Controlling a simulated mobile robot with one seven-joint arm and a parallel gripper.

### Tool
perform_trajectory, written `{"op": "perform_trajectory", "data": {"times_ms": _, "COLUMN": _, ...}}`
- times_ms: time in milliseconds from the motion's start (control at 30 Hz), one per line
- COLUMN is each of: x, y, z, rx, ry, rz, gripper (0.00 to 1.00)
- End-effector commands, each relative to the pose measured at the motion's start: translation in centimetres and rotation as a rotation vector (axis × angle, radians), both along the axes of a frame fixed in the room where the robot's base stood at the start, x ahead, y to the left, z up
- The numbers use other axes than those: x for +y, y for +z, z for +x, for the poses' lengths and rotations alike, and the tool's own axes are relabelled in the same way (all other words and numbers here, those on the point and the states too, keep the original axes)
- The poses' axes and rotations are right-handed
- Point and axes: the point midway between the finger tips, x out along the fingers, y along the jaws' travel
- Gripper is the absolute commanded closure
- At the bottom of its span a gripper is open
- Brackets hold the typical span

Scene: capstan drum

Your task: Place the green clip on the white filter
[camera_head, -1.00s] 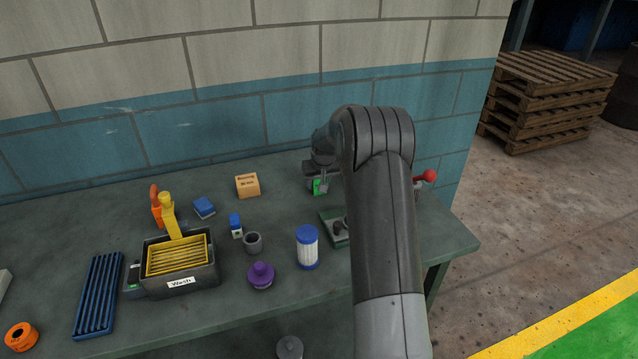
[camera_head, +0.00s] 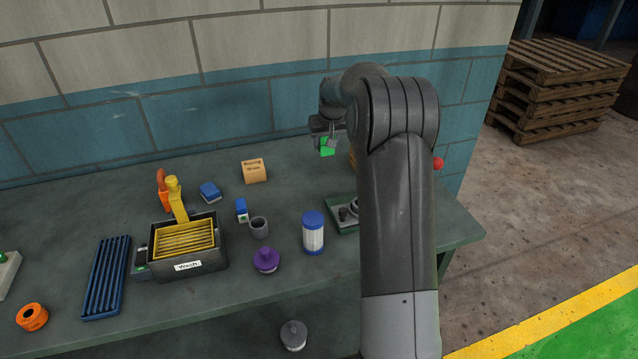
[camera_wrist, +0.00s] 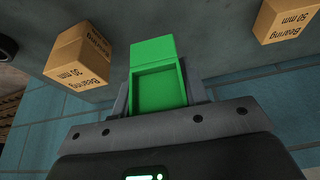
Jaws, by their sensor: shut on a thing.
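The green clip (camera_head: 327,147) is held in my gripper (camera_head: 327,137), above the back of the bench. In the wrist view the clip (camera_wrist: 159,76) is a bright green, box-like piece with a shallow recess, between the fingers of my gripper (camera_wrist: 160,95). The white filter (camera_head: 313,234) is a ribbed white cylinder with blue end caps. It stands upright near the bench's front edge, closer to the camera than the clip and apart from it. My arm covers part of the bench to the right of the filter.
A purple knobbed piece (camera_head: 266,261) and a grey cup (camera_head: 259,228) stand left of the filter. A green-grey fixture (camera_head: 343,217) sits right of it, partly hidden. A cardboard bearing box (camera_head: 254,171) stands behind. The Wash bin (camera_head: 189,262) is farther left.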

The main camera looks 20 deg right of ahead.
Motion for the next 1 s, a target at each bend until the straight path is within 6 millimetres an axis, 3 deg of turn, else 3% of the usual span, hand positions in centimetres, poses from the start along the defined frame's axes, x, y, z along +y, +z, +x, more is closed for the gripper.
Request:
{"op": "perform_trajectory", "data": {"times_ms": 167, "x": 0.0, "y": 3.2, "z": -3.5, "rx": -0.003, "ry": 0.007, "rz": -0.001, "gripper": 0.81}}
{"op": "perform_trajectory", "data": {"times_ms": 500, "x": 0.3, "y": 8.5, "z": -12.9, "rx": -0.003, "ry": 0.021, "rz": -0.001, "gripper": 0.81}}
{"op": "perform_trajectory", "data": {"times_ms": 800, "x": 1.0, "y": 11.2, "z": -21.8, "rx": -0.004, "ry": 0.030, "rz": -0.001, "gripper": 0.81}}
{"op": "perform_trajectory", "data": {"times_ms": 1000, "x": 1.6, "y": 11.8, "z": -27.3, "rx": -0.002, "ry": 0.035, "rz": 0.001, "gripper": 0.81}}
